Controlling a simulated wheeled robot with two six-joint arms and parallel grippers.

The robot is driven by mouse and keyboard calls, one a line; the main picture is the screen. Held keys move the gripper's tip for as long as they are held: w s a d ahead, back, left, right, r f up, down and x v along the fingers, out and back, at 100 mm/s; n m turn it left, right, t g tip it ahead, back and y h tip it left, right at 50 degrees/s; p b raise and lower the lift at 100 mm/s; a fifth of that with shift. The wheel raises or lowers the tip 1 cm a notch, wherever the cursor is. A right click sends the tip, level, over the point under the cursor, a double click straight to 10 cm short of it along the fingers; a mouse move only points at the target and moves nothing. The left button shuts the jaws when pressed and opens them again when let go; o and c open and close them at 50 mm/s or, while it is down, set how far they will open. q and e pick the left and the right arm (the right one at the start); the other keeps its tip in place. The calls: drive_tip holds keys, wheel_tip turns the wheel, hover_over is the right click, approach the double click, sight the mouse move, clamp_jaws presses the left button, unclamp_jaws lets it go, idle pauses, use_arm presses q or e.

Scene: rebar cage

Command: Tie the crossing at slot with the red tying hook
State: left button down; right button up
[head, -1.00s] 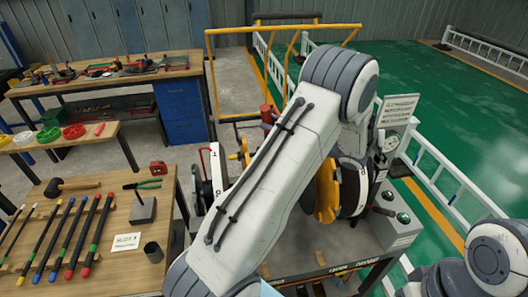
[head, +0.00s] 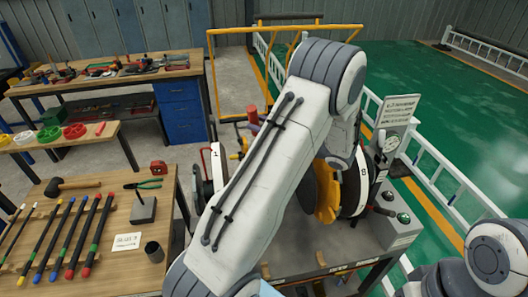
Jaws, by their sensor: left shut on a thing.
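My left arm crosses the middle of the view and bends down over the cage stand (head: 375,236). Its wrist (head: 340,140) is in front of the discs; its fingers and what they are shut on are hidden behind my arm. A yellow wheel (head: 326,200) and a white-rimmed disc (head: 363,185) show to the right of my arm, and a white plate marked 1 (head: 217,165) to its left. A red upright piece (head: 252,117) stands behind; I cannot tell whether it is the tying hook. The slot crossing is hidden. My right gripper is out of view.
A wooden table (head: 110,275) at the left holds colour-tipped bars, a mallet (head: 70,186), green pliers (head: 143,184), a grey block (head: 143,208) and a dark cup (head: 154,252). A gauge (head: 389,142) stands right of the stand.

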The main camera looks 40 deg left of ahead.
use_arm(q)
wheel_tip(320, 180, up, 7)
drive_tip(key=p, duration=0.5)
drive_tip(key=shift+w+a, duration=0.1)
idle(0.8)
